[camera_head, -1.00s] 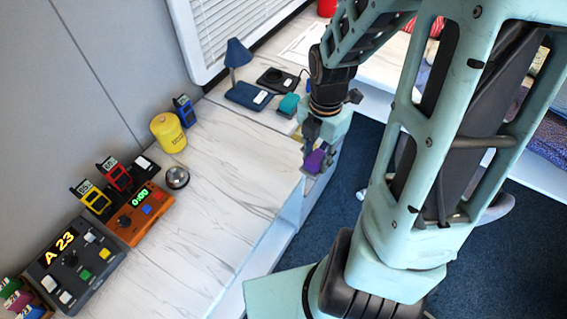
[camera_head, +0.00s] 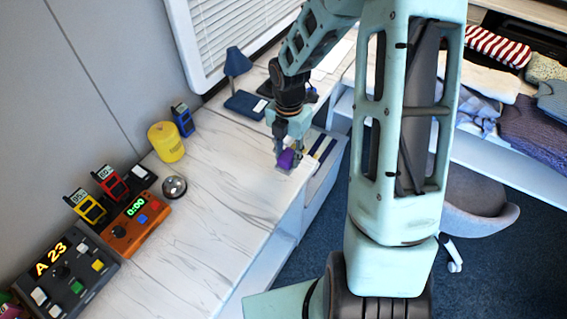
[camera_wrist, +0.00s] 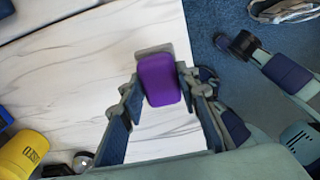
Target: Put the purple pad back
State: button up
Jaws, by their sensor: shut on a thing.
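The purple pad (camera_head: 286,159) is a small rounded block in my gripper (camera_head: 285,152), held near the counter's right edge. In the wrist view the purple pad (camera_wrist: 159,80) sits between the two fingers of my gripper (camera_wrist: 160,92), with a grey piece showing behind its far end. The white marbled counter (camera_head: 215,165) lies below it. I cannot tell how high above the counter it is held.
A yellow canister (camera_head: 166,142), a bell (camera_head: 173,187), an orange timer box (camera_head: 136,222) and a dark console (camera_head: 66,272) stand along the wall. A blue lamp (camera_head: 237,62) is behind. The counter's middle is clear. A chair (camera_head: 478,212) stands right.

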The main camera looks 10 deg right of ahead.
aim_at(283, 162)
jog(key=shift+w+a+f, duration=0.2)
jog(key=shift+w+f, duration=0.2)
jog(key=shift+f, duration=0.15)
jog(key=shift+w+a+f, duration=0.2)
jog(key=shift+w+f, duration=0.2)
jog(key=shift+f, duration=0.15)
jog(key=shift+w+f, duration=0.1)
jog(key=shift+f, duration=1.5)
jog(key=shift+f, duration=0.15)
jog(key=o, duration=1)
notch_tip(283, 162, up, 12)
jog(key=shift+r+p, duration=0.2)
jog(key=shift+p, duration=0.2)
